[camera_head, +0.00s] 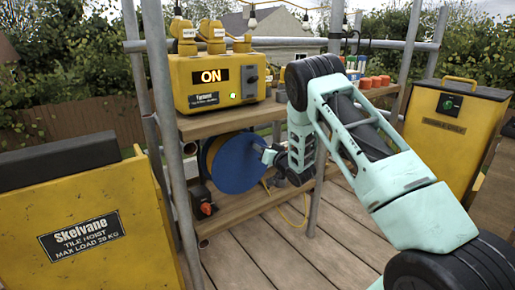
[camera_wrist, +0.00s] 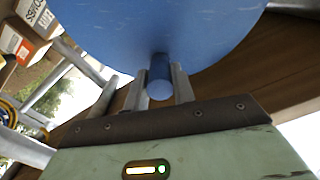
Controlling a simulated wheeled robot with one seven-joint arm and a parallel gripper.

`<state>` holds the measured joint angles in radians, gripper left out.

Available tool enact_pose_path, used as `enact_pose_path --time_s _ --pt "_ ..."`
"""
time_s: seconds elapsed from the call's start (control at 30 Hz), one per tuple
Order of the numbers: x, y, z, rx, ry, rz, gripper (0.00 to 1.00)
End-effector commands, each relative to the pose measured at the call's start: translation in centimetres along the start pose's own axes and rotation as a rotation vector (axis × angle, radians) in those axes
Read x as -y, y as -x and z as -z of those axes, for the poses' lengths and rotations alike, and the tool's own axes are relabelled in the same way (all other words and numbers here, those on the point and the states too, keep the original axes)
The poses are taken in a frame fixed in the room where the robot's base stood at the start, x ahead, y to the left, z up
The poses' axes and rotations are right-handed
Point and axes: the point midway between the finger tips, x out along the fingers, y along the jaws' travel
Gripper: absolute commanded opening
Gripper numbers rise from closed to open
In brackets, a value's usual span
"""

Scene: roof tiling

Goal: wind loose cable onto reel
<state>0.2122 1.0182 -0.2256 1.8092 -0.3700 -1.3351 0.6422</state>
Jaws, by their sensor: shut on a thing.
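The blue cable reel (camera_head: 236,163) stands upright on the lower wooden shelf, under the yellow power unit. Its blue face also fills the top of the wrist view (camera_wrist: 160,25). A short blue crank knob (camera_wrist: 160,78) sticks out from that face. My gripper (camera_wrist: 163,88) is shut on the knob, with one finger on each side of it. In the head view my gripper (camera_head: 268,158) meets the reel's right side. Yellow cable (camera_head: 294,217) hangs in a loose loop below the shelf to the right of the reel.
A yellow power unit (camera_head: 218,82) reading "ON" stands on the upper shelf (camera_head: 230,121). A yellow tile hoist (camera_head: 85,220) is at left, another yellow cabinet (camera_head: 450,135) at right. Scaffold poles (camera_head: 160,90) rise near the reel. The plank floor (camera_head: 270,255) in front is clear.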

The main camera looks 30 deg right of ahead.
Motion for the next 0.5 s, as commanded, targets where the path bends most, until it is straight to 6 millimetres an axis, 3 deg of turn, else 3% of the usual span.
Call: enact_pose_path --time_s 0.5 --pt "-4.6 0.1 -2.1 -0.002 -0.494 -0.004 0.0"
